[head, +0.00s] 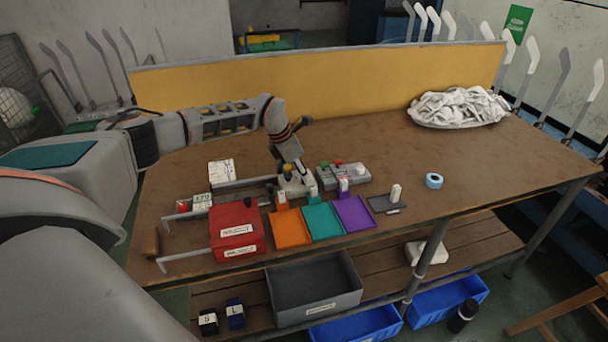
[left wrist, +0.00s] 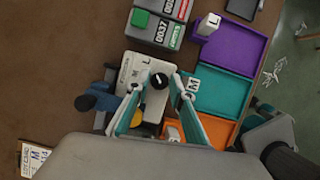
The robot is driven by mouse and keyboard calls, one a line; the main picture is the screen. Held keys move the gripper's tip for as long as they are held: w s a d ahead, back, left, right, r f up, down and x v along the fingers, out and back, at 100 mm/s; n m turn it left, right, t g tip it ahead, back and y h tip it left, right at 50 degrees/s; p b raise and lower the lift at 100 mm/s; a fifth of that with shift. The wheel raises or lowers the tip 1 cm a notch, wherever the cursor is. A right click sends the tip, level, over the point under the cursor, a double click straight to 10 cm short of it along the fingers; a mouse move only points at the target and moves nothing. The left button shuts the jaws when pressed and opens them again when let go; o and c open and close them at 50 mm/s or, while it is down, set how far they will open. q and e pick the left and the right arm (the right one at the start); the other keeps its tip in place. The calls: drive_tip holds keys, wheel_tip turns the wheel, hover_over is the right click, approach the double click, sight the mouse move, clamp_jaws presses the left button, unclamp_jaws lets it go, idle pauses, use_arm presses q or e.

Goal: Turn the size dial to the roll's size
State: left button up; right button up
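My left gripper (head: 297,184) is over the dial plate in the head view. In the left wrist view, its fingers (left wrist: 160,88) are apart on either side of the knob; contact is unclear. A small blue roll (head: 433,180) lies on the table at right. Dark bundles marked S (head: 208,323) and L (head: 235,314) are on the lower shelf. My right gripper is not visible.
Orange (head: 290,229), teal (head: 322,221) and purple (head: 354,213) trays line the front edge, beside a red box (head: 238,229). A counter box (head: 344,177) stands right of the dial. A white cloth pile (head: 458,107) lies back right. The table's middle right is mostly clear.

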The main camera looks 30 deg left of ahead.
use_arm(q)
drive_tip(key=shift+r, duration=0.1)
drive_tip(key=shift+s+a+r, duration=0.1)
drive_tip(key=shift+r, duration=0.15)
drive_tip(key=v, duration=1.1)
drive_tip(key=shift+r, duration=0.15)
drive_tip(key=shift+s, duration=0.1)
